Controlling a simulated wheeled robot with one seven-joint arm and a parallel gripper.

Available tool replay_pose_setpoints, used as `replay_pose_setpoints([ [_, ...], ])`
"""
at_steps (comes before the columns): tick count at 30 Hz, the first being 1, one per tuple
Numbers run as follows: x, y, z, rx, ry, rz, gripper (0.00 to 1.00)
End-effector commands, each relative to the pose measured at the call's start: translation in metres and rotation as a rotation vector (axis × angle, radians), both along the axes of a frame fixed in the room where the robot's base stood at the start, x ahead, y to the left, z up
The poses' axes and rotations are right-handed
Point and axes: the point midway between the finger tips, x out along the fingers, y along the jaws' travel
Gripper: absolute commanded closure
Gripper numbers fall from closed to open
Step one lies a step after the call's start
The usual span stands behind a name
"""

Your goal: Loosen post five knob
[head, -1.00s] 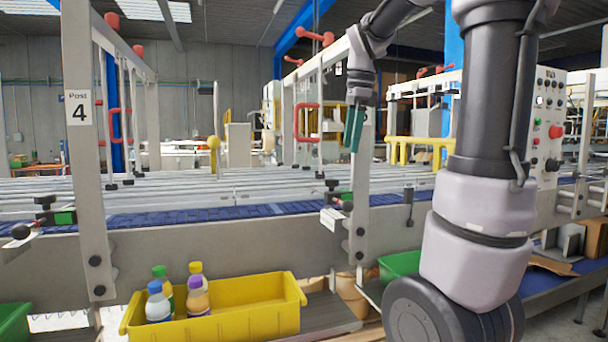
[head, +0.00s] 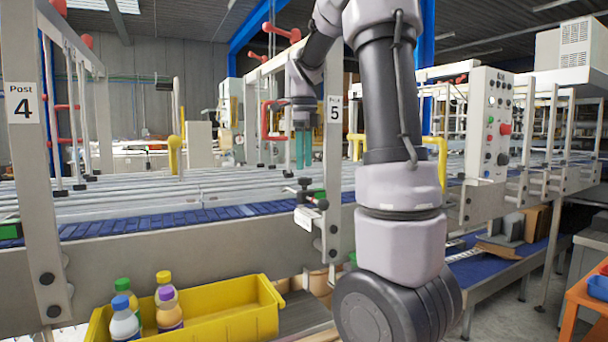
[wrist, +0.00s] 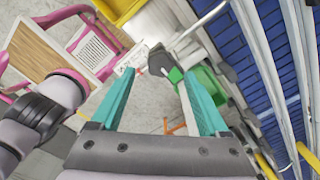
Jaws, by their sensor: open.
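Post five (head: 334,150) is a grey upright with a "5" plate, right of the middle in the head view. A small bracket on its left side, by the blue belt, carries black knobs, one of them at the front (head: 322,204). My gripper (head: 304,166) hangs left of the post, above this bracket, with its teal fingers pointing down. In the wrist view my gripper (wrist: 158,78) is open and empty. A dark knob (wrist: 160,62) shows beyond and between the fingertips, apart from them, beside a green block (wrist: 175,76).
Post four (head: 35,150) stands at the left. The blue belt (head: 110,225) and rails run across behind the posts. A yellow bin (head: 240,318) with several bottles sits below. A control panel (head: 488,125) is to the right, and red handles (head: 270,120) are near post five.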

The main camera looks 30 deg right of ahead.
Motion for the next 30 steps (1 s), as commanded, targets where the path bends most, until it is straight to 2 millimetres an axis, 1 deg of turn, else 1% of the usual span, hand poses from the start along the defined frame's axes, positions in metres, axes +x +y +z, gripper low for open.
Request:
replay_pose_setpoints([
  [1,-0.001,0.000,-0.010,0.001,0.004,0.000,0.22],
  [3,-0.001,0.000,-0.021,0.001,0.004,0.000,0.22],
  [7,0.000,0.000,-0.035,0.001,0.001,0.001,0.22],
  [12,0.000,0.000,-0.042,0.000,-0.001,0.000,0.22],
  [19,0.000,0.000,-0.042,0.000,-0.001,0.000,0.22],
  [20,0.000,0.000,-0.042,0.000,-0.001,0.000,0.33],
  [21,0.000,0.000,-0.042,0.000,-0.001,0.000,0.48],
  [23,0.000,0.000,-0.042,0.000,-0.001,0.000,0.71],
  [24,0.000,0.000,-0.042,0.000,-0.001,0.000,0.87],
  [25,0.000,0.000,-0.042,0.000,-0.001,0.000,0.98],
  [26,0.000,0.000,-0.042,0.000,-0.001,0.000,1.00],
  [30,0.000,0.000,-0.042,0.000,-0.001,0.005,1.00],
])
